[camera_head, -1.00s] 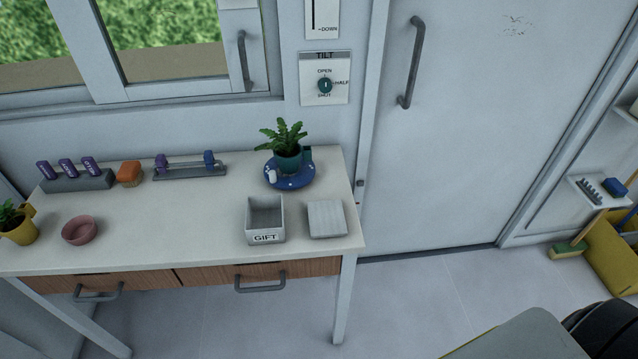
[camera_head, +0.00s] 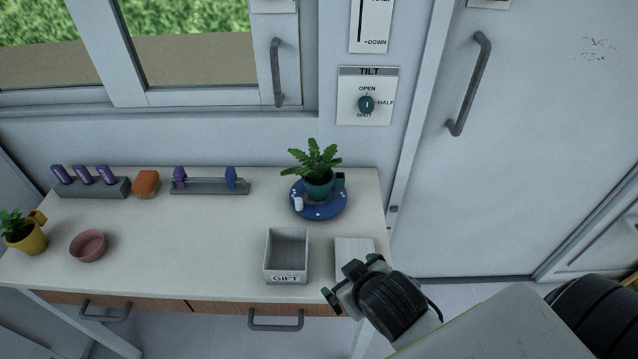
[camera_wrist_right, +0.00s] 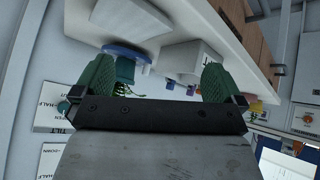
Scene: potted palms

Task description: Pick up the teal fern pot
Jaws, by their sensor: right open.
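The teal fern pot (camera_head: 318,189), with a green fern, stands upright on a round blue saucer (camera_head: 333,212) at the table's back right. In the right wrist view the teal pot (camera_wrist_right: 125,70) shows partly behind one green finger. My right gripper (camera_head: 347,279) is open and empty, over the table's front right edge, in front of the pot and apart from it. Its two green fingers (camera_wrist_right: 157,80) are wide apart in the wrist view. My left gripper is not in view.
A small white item (camera_head: 298,204) sits on the saucer. A rack (camera_head: 210,187) stands left of it. The table's middle is clear.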

